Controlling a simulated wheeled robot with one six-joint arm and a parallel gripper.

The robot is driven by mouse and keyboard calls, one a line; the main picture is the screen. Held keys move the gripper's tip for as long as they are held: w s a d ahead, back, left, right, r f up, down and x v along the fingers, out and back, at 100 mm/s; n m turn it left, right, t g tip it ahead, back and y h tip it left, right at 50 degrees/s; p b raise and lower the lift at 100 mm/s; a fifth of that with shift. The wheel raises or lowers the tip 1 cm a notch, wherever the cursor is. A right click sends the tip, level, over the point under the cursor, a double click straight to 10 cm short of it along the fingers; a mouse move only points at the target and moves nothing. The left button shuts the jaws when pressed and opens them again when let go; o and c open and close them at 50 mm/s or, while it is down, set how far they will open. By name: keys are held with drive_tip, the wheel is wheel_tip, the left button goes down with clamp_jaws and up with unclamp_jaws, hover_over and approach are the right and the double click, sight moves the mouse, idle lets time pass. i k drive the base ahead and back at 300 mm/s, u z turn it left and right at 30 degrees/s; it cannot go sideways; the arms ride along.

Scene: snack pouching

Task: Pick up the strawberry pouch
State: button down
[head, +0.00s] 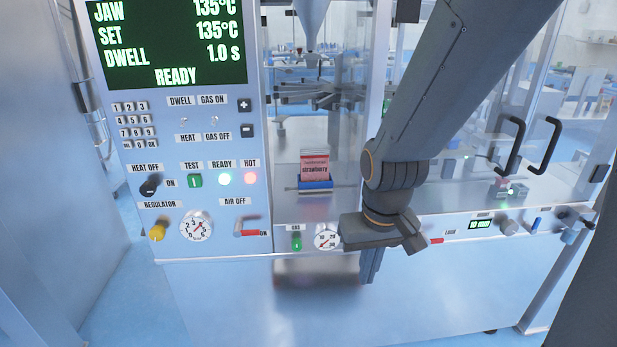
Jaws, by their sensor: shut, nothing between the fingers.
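The strawberry pouch (314,168) is a pink-red packet with a label reading strawberry. It stands upright in a blue holder (316,185) inside the machine's bay. My gripper (370,270) is shut and empty. It hangs in front of the machine, below and to the right of the pouch, clearly apart from it. My wrist hides part of the panel's front edge, and the fingertips are small in this view.
The control panel (190,110) with a READY display stands left of the bay. Gauges, knobs and red-handled levers line the front ledge. Clear panes and black door handles (545,142) are to the right. A blurred grey tray-like part (317,273) sits below the ledge.

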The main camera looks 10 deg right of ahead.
sight(314, 163)
drive_tip(key=u, duration=0.05)
drive_tip(key=k, duration=0.4)
drive_tip(key=z, duration=0.25)
drive_tip(key=i, duration=1.5)
drive_tip(key=u, duration=0.45)
